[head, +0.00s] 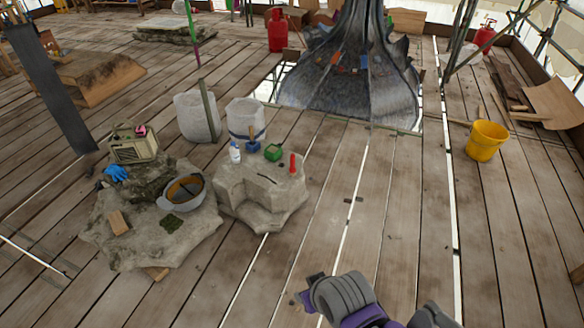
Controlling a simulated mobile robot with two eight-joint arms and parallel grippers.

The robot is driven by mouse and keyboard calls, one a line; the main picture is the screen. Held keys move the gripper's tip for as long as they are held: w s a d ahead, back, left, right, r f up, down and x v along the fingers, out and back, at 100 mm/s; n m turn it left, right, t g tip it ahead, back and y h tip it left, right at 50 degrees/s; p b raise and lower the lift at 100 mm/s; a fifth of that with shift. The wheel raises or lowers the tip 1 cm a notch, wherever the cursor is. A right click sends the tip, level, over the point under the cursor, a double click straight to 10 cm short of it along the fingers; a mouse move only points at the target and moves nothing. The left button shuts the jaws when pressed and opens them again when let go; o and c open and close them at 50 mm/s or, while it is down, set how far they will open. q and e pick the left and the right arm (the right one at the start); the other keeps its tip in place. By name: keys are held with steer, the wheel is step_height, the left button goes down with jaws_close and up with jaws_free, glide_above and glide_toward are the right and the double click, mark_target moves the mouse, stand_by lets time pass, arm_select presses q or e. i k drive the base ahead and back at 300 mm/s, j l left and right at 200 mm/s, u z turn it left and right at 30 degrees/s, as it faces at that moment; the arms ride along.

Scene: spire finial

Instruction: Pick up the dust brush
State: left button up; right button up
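A small blue object with an upright brown handle, which looks like the dust brush (253,144), stands on the top of a pale stone block (262,208), near its back edge. It is small in the view, so its bristles are not clear. No gripper is near it. Grey and purple links of my own arm show at the bottom edge, right of centre, well apart from the block. I can make out no gripper fingers on them. My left gripper is not in view.
A white bottle (235,152), a green object (273,152) and a red object (292,164) stand close around the brush. A second rock to the left holds a grey bowl (168,204) and a radio (133,144). White buckets stand behind. The plank floor to the right is mostly clear.

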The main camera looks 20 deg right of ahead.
mark_target(292, 169)
steer(key=i+l, duration=0.25)
steer(key=i, duration=0.2)
steer(key=i+l+z, duration=0.1)
steer(key=i, duration=0.4)
steer(key=i+l, duration=0.3)
steer(key=i, duration=0.15)
steer(key=i+l+z, duration=0.1)
steer(key=i+l, duration=0.15)
steer(key=i, duration=0.2)
steer(key=i+l, duration=0.15)
steer(key=i, duration=0.35)
steer(key=z, duration=0.05)
